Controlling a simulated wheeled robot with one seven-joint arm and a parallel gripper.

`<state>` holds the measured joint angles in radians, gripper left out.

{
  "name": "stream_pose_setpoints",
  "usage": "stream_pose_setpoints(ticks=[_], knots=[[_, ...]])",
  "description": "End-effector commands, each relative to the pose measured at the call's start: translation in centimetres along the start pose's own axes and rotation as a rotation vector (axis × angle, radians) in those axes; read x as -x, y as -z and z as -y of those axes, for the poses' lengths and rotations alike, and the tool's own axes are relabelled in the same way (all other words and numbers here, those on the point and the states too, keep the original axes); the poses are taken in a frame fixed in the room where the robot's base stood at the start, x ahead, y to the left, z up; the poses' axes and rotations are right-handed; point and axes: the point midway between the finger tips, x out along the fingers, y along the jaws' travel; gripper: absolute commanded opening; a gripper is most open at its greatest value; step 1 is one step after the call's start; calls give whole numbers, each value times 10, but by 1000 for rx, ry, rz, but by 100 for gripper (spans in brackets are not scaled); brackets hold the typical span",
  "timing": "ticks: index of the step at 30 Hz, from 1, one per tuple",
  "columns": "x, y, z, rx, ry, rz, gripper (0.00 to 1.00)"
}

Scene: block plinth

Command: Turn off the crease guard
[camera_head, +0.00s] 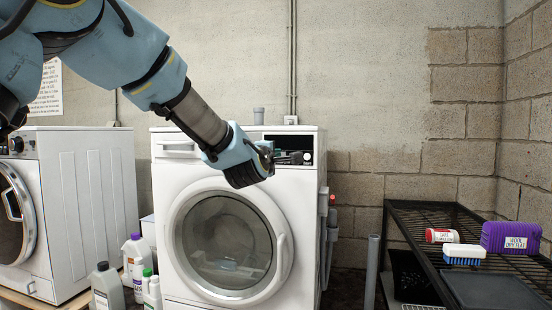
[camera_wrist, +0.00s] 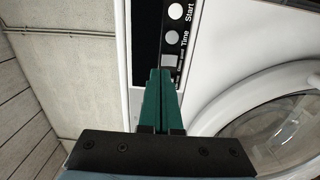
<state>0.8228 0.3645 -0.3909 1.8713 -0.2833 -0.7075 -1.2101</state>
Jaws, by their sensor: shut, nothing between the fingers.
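The white front-loading machine (camera_head: 310,200) stands against the wall, with a black control panel (camera_head: 285,140) along its top front. In the wrist view the panel (camera_wrist: 147,30) carries a round white button (camera_wrist: 175,11) labelled Start, a round button (camera_wrist: 172,37) labelled Time and a square pale button (camera_wrist: 169,60) with small lettering I cannot read. No crease guard label is legible; the fingers cover part of the panel.
The round door (camera_head: 225,240) is closed, its handle (camera_head: 281,258) on the right. Another white machine (camera_head: 85,190) stands left, with bottles (camera_head: 108,285) between.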

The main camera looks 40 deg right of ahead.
Motion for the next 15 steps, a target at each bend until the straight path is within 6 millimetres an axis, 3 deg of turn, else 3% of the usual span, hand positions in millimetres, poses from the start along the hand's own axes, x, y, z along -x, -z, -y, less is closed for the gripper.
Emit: stream_pose_setpoints(ticks=[15], knots=[[70,0,1,-2,2,0,0]])
